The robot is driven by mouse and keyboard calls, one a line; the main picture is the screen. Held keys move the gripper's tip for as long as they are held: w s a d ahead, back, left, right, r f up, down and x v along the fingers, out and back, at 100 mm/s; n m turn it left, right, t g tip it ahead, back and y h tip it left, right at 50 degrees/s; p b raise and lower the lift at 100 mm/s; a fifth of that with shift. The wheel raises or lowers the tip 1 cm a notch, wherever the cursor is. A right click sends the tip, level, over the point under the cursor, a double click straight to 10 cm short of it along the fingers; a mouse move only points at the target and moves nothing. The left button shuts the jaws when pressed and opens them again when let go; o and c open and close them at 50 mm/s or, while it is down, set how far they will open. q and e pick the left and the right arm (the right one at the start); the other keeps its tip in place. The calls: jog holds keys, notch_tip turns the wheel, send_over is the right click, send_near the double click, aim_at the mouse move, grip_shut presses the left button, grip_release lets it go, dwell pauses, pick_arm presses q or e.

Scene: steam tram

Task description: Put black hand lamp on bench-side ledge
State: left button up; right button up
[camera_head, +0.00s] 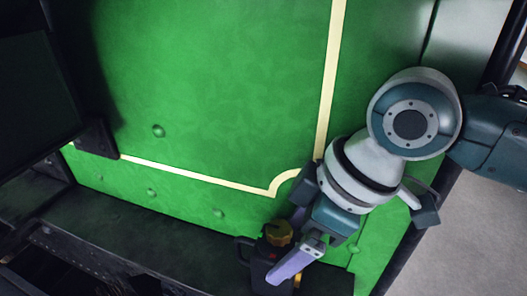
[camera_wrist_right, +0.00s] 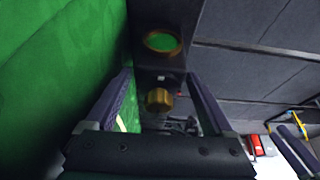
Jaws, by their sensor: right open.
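The black hand lamp (camera_head: 260,272) has a brass-coloured cap and stands at the lower middle of the head view, at the dark ledge (camera_head: 150,228) below the green panel. In the right wrist view the lamp (camera_wrist_right: 160,78) shows a brass-ringed round green lens and a brass knob. My right gripper (camera_head: 284,258) is at the lamp, with one pale purple finger in front of it. In the right wrist view, the open fingers of this gripper (camera_wrist_right: 160,76) lie on either side of the lamp. Contact cannot be told.
The green panel (camera_head: 220,90) with a cream line and rivets rises behind the ledge. A dark boxy part (camera_head: 40,95) stands at the left. In the right wrist view a grey panelled surface (camera_wrist_right: 255,70) lies to the right, with a small red object (camera_wrist_right: 256,145) below it.

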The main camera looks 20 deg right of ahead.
jog(key=p+v, duration=0.1)
jog(key=v, duration=0.9)
jog(key=s+a+f+m+t, duration=0.1)
jog(key=s+a+f+m, duration=0.25)
jog(key=s, duration=0.25)
jog(key=s+d+f+m+h, duration=0.2)
jog(key=s+d+m, duration=0.3)
jog(key=s+d, duration=0.3)
jog(key=shift+s+m+h, duration=0.2)
jog(key=shift+m+h, duration=0.15)
jog(key=shift+h, duration=0.45)
jog(key=shift+d+r, duration=0.1)
jog(key=shift+d, duration=0.05)
notch_tip(320, 180, up, 40)
jog(key=p, duration=4)
